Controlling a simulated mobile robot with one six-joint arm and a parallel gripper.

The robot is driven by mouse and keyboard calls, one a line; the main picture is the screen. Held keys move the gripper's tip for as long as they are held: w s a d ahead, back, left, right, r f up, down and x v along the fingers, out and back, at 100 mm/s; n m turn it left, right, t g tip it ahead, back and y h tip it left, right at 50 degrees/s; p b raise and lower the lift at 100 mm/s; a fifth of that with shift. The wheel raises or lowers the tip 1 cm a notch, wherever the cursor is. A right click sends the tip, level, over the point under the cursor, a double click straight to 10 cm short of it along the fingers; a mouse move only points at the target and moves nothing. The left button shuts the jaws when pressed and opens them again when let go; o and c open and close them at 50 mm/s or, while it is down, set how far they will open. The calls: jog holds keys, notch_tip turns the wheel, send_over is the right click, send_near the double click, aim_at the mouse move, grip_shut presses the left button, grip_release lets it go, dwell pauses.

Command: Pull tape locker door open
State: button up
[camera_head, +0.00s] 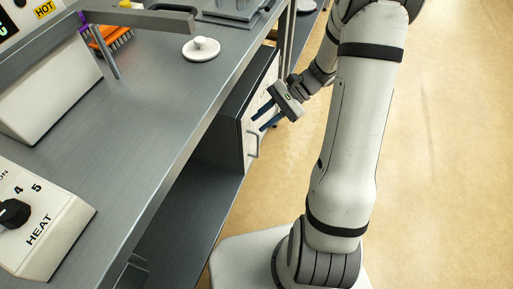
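The tape locker (222,130) is a dark box under the bench top. Its pale door (247,126) faces right and looks flush with the box, as far as the steep angle shows. A grey bar handle (253,146) stands out from the door near its lower front edge. My gripper (261,122) is beside the door, above the handle in the picture. Its two dark blue fingers are spread apart with nothing between them, pointing left toward the door. The fingers appear apart from the handle. The gripper and wrist hide part of the door's far side.
The grey bench top (140,110) overhangs the locker. On it are a white lidded disc (201,49), a heat control box (38,222) and an orange rack (108,38). A lower shelf (190,225) runs beneath. The tan floor (450,170) at right is clear.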

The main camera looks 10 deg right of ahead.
jog(key=w+d+f+m+t+y+b, duration=0.2)
jog(key=w+f+m+b, duration=0.1)
jog(key=f, duration=0.5)
jog(key=w+d+f+m+t+y+b, duration=0.2)
jog(key=w+f+m+b, duration=0.15)
jog(key=f, duration=0.45)
jog(key=m+t+y+b, duration=0.1)
jog(key=m+t+b, duration=0.4)
send_near(258, 145)
jog(key=w+a+f, duration=0.1)
jog(key=w+a, duration=0.1)
jog(key=a, duration=0.1)
jog(key=b+x, duration=0.1)
jog(key=x, duration=0.5)
jog(key=shift+a+b, duration=0.25)
jog(key=shift+b, duration=0.05)
jog(key=shift+c, duration=0.3)
grip_shut()
